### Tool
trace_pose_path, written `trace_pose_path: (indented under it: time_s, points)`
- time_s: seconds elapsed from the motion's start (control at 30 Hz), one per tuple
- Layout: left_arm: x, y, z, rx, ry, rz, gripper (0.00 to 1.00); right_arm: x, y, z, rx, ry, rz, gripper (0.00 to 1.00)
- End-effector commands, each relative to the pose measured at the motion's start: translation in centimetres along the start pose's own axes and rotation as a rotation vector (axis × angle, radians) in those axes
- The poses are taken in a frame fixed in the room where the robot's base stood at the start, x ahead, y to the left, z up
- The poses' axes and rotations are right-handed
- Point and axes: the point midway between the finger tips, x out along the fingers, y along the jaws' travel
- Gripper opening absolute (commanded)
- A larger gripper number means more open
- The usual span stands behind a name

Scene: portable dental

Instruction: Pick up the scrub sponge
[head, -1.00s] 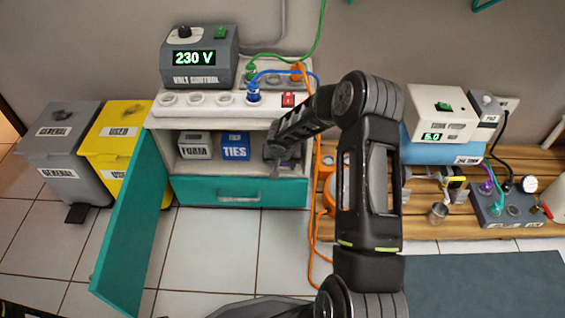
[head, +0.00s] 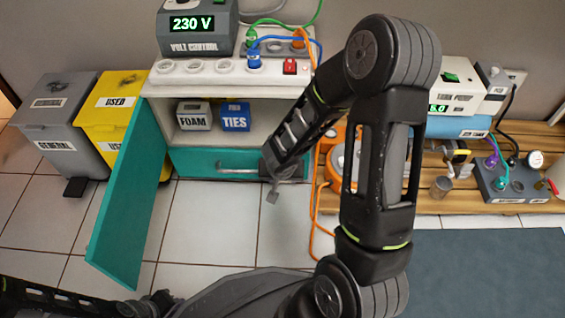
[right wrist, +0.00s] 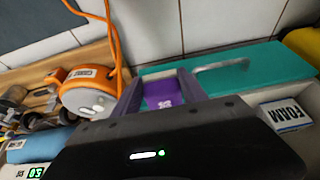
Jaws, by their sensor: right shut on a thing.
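The scrub sponge (right wrist: 163,93) is a purple block with a pale marking, seen in the right wrist view between the two fingers of my right gripper (right wrist: 160,88). My right gripper is shut on it. In the head view my right gripper (head: 272,184) hangs in front of the cabinet's teal drawer, and the sponge cannot be made out there. Part of my left arm shows at the bottom left of the head view, with what looks like my left gripper (head: 148,304) at its end; its fingers are not clear.
The open cabinet holds a FOAM box (head: 194,116) and a blue TIES box (head: 235,117). Its teal door (head: 125,205) stands open at left, beside grey (head: 52,125) and yellow bins (head: 112,110). An orange cable reel (head: 338,160) sits on the wooden pallet (head: 480,207). The tiled floor in front is clear.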

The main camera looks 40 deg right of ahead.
Motion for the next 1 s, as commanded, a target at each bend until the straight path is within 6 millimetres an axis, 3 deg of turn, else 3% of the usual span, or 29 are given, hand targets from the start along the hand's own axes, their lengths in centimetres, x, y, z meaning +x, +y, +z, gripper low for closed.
trace_pose_path:
  time_s: [0.2,0.7,0.73,1.0]
  points:
    - [-0.01,0.00,0.02,0.000,0.000,0.000,0.22,-0.45,-0.02,0.86,0.000,0.003,-0.001,0.07]
    - [0.00,-0.02,0.03,0.000,0.000,-0.001,0.22,-0.40,-0.01,0.84,0.001,0.002,-0.001,0.07]
    - [0.00,-0.02,0.03,0.000,0.000,-0.001,0.22,-0.40,-0.01,0.84,0.001,0.002,-0.001,0.49]
    - [0.00,-0.01,0.03,0.000,0.000,0.000,0.22,-0.40,-0.01,0.84,0.001,0.002,0.000,0.27]
